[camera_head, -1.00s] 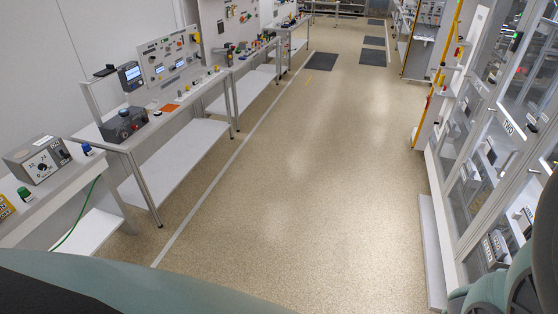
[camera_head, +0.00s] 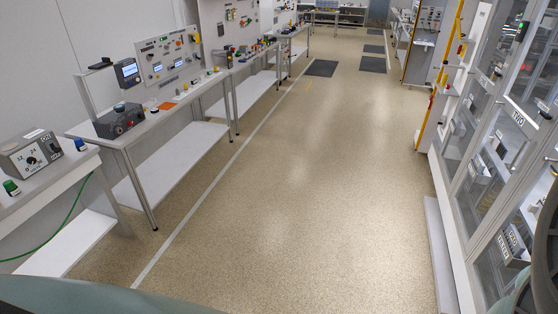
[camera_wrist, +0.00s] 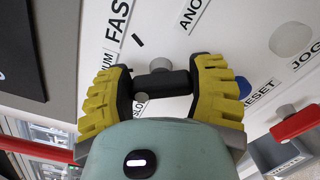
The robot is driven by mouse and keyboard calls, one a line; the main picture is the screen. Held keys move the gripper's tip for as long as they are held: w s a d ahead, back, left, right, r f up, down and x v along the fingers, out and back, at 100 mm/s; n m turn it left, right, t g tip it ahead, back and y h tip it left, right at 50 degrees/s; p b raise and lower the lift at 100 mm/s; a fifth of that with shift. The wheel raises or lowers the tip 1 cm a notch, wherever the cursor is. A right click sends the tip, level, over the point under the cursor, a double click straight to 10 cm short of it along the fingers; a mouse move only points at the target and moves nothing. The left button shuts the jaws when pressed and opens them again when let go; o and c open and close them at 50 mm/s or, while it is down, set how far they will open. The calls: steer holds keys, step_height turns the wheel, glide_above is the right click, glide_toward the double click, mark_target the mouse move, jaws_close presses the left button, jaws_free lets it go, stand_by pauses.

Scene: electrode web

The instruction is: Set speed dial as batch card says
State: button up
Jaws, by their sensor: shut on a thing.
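In the wrist view a dark bar-shaped knob (camera_wrist: 178,84) with a grey round cap stands out from a white panel. A label partly reading FAS (camera_wrist: 117,20) is above it, with a short black tick below the label. The fingers hide part of the panel. I cannot make out a batch card in either view.
In the wrist view a round grey button (camera_wrist: 290,39) and a red handle (camera_wrist: 296,122) are at the right. A black device (camera_wrist: 18,50) is at the left. In the head view benches line the left, glass cabinets (camera_head: 490,150) the right, with clear floor (camera_head: 300,190) between.

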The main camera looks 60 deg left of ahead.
steer(key=shift+m+b, duration=0.4)
steer(key=o, duration=1.2)
steer(key=v, duration=1.2)
